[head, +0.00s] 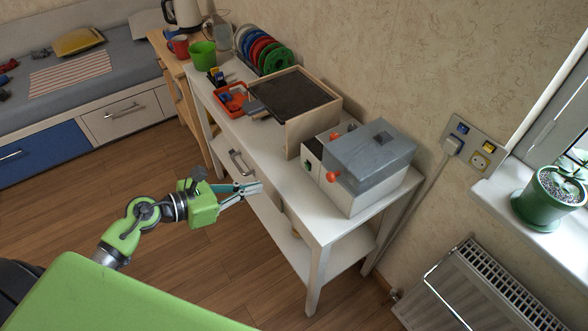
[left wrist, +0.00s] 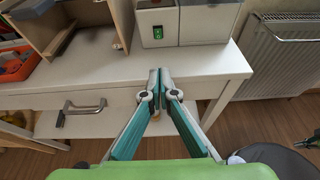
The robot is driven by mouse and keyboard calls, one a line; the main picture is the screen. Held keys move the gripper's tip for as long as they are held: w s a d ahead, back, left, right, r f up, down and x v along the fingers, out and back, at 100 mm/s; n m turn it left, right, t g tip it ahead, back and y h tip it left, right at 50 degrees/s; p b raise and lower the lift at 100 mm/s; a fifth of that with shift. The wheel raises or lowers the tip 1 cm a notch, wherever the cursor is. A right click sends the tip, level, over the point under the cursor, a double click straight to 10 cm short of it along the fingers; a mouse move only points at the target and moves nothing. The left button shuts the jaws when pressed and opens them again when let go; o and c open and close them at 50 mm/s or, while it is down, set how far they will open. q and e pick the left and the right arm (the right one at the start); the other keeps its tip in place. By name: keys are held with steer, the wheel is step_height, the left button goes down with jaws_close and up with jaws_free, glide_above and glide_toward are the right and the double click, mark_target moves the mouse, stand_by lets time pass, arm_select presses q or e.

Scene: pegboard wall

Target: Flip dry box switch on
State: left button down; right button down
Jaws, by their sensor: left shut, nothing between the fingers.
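The dry box (head: 370,158) stands at the near end of the white table, with a grey lid, white body and orange latches. Its green switch (head: 307,166) is on the front of the white body, at the left end. In the left wrist view the dry box (left wrist: 203,25) is at the top, with the lit-looking green switch (left wrist: 157,32) facing me; I cannot tell which way its rocker is tilted. My left gripper (head: 259,188) is shut and empty, in front of the table edge and apart from the switch. Its closed fingertips (left wrist: 160,76) show below the switch.
A wooden-framed open box (head: 298,100) stands left of the dry box. A red tray (head: 232,100) and spools (head: 268,55) are farther back. The drawer handle (head: 239,163) sticks out from the table front. A radiator (head: 480,290) is at the right. The floor before the table is clear.

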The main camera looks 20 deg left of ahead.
arm_select(q)
steer(key=p, duration=0.2)
glide_toward(306, 165)
steer(key=f, duration=0.2)
steer(key=d+f, duration=0.1)
steer(key=shift+w+f, duration=0.35)
steer(key=shift+w, duration=0.05)
steer(key=shift+w+d+r+p, duration=0.25)
steer(key=shift+w+d+p, duration=0.25)
steer(key=shift+w+d, duration=0.3)
steer(key=shift+w+d+r+p, duration=0.25)
steer(key=shift+w+d+p, duration=0.3)
steer(key=shift+w, duration=0.35)
steer(key=r+p, duration=0.1)
steer(key=p, duration=0.1)
steer(key=g+p, duration=0.1)
steer(key=p, duration=0.2)
steer(key=shift+w+d+r+y+p, duration=0.3)
steer(key=shift+w+d+r+y, duration=0.05)
steer(key=shift+w+y, duration=0.05)
steer(key=shift+f+b, duration=0.3)
steer(key=shift+f, duration=0.1)
steer(key=shift+r, duration=0.1)
